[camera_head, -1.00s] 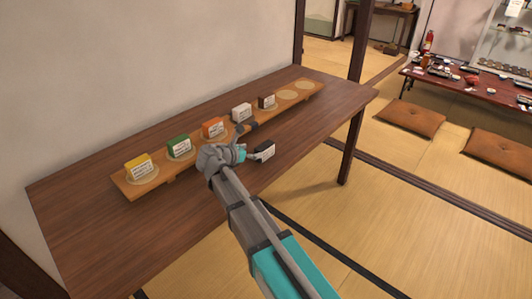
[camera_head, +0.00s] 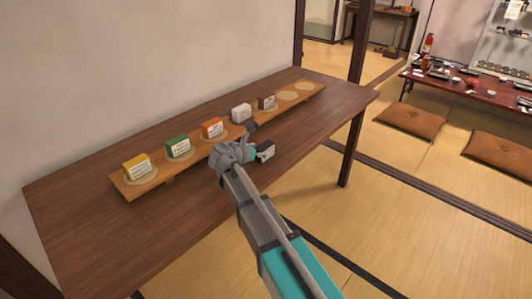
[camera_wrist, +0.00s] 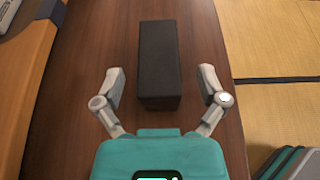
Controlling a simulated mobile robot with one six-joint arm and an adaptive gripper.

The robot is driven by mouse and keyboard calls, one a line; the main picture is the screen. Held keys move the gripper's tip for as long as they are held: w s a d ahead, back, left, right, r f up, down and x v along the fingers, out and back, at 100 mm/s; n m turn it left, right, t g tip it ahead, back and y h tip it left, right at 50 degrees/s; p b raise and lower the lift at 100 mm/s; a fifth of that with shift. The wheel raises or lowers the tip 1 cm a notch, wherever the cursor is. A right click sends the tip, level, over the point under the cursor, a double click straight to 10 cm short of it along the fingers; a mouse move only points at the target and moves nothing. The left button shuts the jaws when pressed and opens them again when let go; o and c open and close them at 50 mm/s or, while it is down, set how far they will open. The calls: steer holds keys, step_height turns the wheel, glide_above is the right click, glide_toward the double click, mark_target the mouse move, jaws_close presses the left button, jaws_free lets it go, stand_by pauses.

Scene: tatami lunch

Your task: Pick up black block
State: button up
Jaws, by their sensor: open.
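The black block (camera_wrist: 159,62) lies on the dark wooden table in the wrist view, its long side running away from me. In the head view the block (camera_head: 266,149) shows in part, with a pale label on one side, just right of my gripper (camera_head: 254,140). My gripper (camera_wrist: 162,82) is open in the wrist view, one finger on each side of the block's near end. Gaps show between both fingers and the block. I cannot tell how far the fingertips are above the table.
A wooden rack (camera_head: 128,191) with round pads stands along the wall side of the table (camera_head: 85,250). It holds yellow (camera_head: 136,165), green (camera_head: 178,146), orange (camera_head: 212,128), white (camera_head: 241,112) and brown (camera_head: 267,102) blocks. Two pads at its far end are empty. Cushions lie on the floor at right.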

steer(key=c, duration=1.2)
steer(key=shift+c, duration=0.2)
steer(key=shift+r, duration=0.1)
step_height(320, 180, up, 3)
steer(key=p, duration=0.2)
steer(key=shift+f+p, duration=0.2)
steer(key=shift+p, duration=0.15)
steer(key=s+d+r+p, duration=0.3)
steer(key=s+r+p, duration=0.7)
steer(key=s, duration=0.3)
steer(key=shift+s, duration=0.35)
steer(key=shift+d+r, duration=0.1)
steer(key=shift+r, duration=0.15)
